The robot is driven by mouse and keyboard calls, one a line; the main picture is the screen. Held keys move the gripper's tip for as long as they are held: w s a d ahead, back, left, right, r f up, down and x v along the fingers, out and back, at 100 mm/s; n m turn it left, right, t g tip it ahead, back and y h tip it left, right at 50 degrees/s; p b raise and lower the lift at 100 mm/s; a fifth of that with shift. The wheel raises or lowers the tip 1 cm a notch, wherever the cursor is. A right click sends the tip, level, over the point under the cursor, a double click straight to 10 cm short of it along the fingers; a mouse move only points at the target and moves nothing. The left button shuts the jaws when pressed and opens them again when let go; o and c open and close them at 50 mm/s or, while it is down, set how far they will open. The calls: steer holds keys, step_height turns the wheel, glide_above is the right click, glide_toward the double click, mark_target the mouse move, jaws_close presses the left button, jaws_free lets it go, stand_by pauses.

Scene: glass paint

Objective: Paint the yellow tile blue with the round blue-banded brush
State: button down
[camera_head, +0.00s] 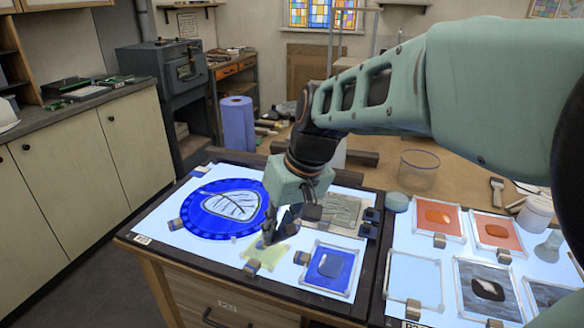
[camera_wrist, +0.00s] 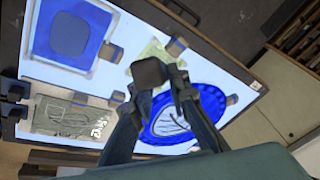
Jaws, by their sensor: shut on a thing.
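The yellow tile (camera_head: 265,256) lies pale yellow-green on the lit panel, held by small blocks; no blue shows on its visible part. My gripper (camera_head: 281,222) is just above its back edge, shut on a brush (camera_head: 268,231) that is mostly hidden by the fingers. I cannot tell whether its tip touches the tile. In the wrist view a dark block (camera_wrist: 150,72) sits between the fingertips, and part of the yellow tile (camera_wrist: 153,50) shows behind it. A blue tile (camera_head: 313,263) with a glossy blue paint blob (camera_head: 329,265) lies to the right.
A round blue plate with a leaf design (camera_head: 200,222) lies left of my gripper. A grey textured glass sheet (camera_head: 345,209) lies behind it. On the right panel are orange tiles (camera_head: 425,228), grey tiles and a white jar (camera_head: 535,213). A glass bowl (camera_head: 418,172) stands behind.

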mark_target(290, 231)
steer(key=s+d, duration=0.2)
steer(key=d, duration=0.1)
steer(key=shift+b, duration=0.35)
steer(key=shift+r, duration=0.15)
step_height(290, 231, up, 5)
steer(key=p, duration=0.4)
steer(key=shift+w+a+r, duration=0.1)
steer(key=shift+w, duration=0.05)
steer(key=shift+f, duration=0.2)
stand_by(0.5)
